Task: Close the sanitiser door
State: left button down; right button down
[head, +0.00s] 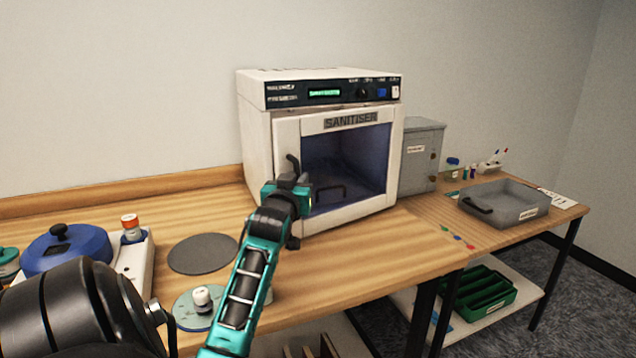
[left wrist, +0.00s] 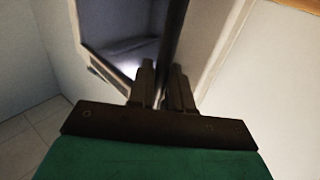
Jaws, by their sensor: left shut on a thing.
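The sanitiser (head: 255,135) is a white box on the wooden bench, with a dark control panel and a lit green display. Its door (head: 288,130) has a white frame, a dark window and a black handle (head: 292,163) on the left side. The door lies close to the body; I cannot tell whether it is fully flush. My left gripper (head: 291,183) is shut on the handle, hiding its lower part. In the left wrist view, the fingers (left wrist: 162,85) stand either side of the dark handle bar (left wrist: 175,40). My right gripper is not in view.
A grey metal box (head: 423,155) stands right of the sanitiser. A grey tray (head: 510,205) sits on the right table, above a green crate (head: 485,292). A grey disc (head: 202,253) and a blue-lidded device (head: 68,248) are at left. Bench in front of the sanitiser is mostly clear.

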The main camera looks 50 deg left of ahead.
pick_arm(q)
jog(key=a, duration=0.7)
jog(key=shift+w+r+p, duration=0.15)
jog(key=shift+r+p, duration=0.15)
jog(key=shift+r, duration=0.1)
jog(key=c, duration=1.2)
grip_release()
jog(key=shift+a+r, duration=0.1)
jog(key=shift+c, duration=0.2)
send_near(280, 168)
notch_tip(280, 168, down, 2)
jog(key=shift+w+a, duration=0.15)
jog(key=shift+a, duration=0.25)
